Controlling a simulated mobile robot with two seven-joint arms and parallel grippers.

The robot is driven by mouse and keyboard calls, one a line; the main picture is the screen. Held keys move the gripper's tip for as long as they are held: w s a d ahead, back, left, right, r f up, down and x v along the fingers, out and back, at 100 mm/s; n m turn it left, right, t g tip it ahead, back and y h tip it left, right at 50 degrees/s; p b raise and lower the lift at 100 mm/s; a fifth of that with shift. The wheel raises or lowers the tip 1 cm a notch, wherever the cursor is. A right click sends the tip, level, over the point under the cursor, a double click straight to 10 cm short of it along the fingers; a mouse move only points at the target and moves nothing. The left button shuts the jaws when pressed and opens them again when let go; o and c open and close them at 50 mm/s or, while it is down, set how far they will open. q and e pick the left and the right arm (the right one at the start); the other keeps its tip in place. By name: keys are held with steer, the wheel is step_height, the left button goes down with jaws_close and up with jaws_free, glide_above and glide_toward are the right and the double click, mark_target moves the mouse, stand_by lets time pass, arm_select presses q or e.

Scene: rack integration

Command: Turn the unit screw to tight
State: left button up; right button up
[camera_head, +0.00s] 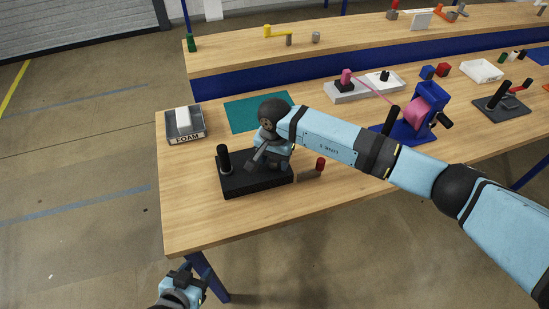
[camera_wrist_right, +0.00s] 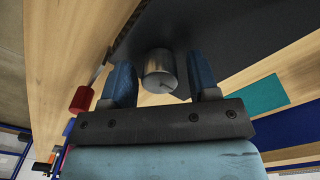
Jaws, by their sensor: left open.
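A black unit block (camera_head: 238,184) sits near the front left of the table, with an upright black post (camera_head: 224,160) on its left. My right gripper (camera_head: 256,160) is over the right part of the block, reaching down from the right. In the right wrist view a grey metal cylinder (camera_wrist_right: 158,68), which looks like the unit screw, stands between the two blue fingers. The fingers are open, with a gap on each side of it. A thin dark line marks its end face. In the head view my gripper hides the screw. My left gripper (camera_head: 182,288) is low, off the table edge, open and empty.
A red-topped part (camera_head: 320,164) stands just right of the block. A grey FOAM tray (camera_head: 187,137) is at the left edge, and a teal mat (camera_head: 248,115) lies behind. A blue stand with a pink spool (camera_head: 421,112) is further right. The table front left is clear.

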steer(key=c, duration=0.8)
